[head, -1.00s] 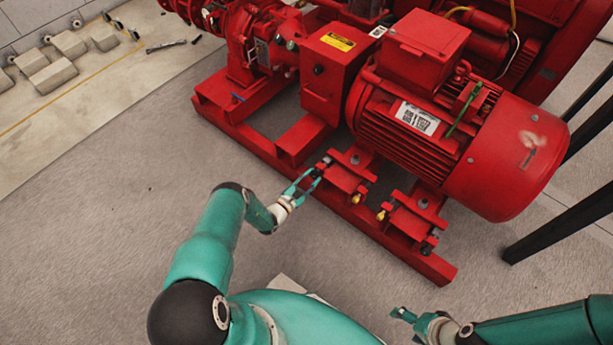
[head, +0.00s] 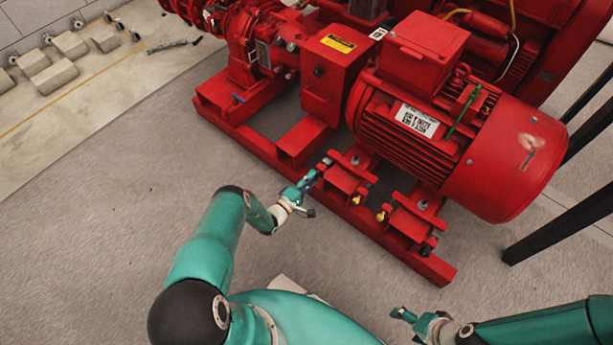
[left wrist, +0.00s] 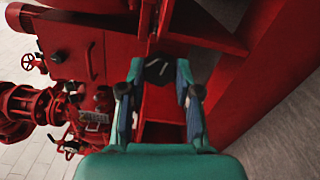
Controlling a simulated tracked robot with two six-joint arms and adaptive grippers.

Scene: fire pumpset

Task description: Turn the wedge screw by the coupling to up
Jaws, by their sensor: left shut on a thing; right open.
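The wedge screw by the coupling shows in the left wrist view as a dark piece (left wrist: 158,69) with a pale line on it, between my fingertips. In the head view my left gripper (head: 314,177) hides most of it, at the red motor foot (head: 348,180) beside the coupling guard (head: 335,75). My left gripper also shows in the left wrist view (left wrist: 158,78). It is shut on the wedge screw, with its fingers seen nearly edge-on in the head view. Which way the screw points is hard to tell. My right gripper (head: 413,318) is open and empty, away from the pumpset.
The red motor (head: 440,130) stands above the feet. Yellow-tipped screws (head: 356,199) sit at the feet along the base frame (head: 400,245). A second foot (head: 418,215) lies to the right. Dark posts (head: 565,220) stand at the right.

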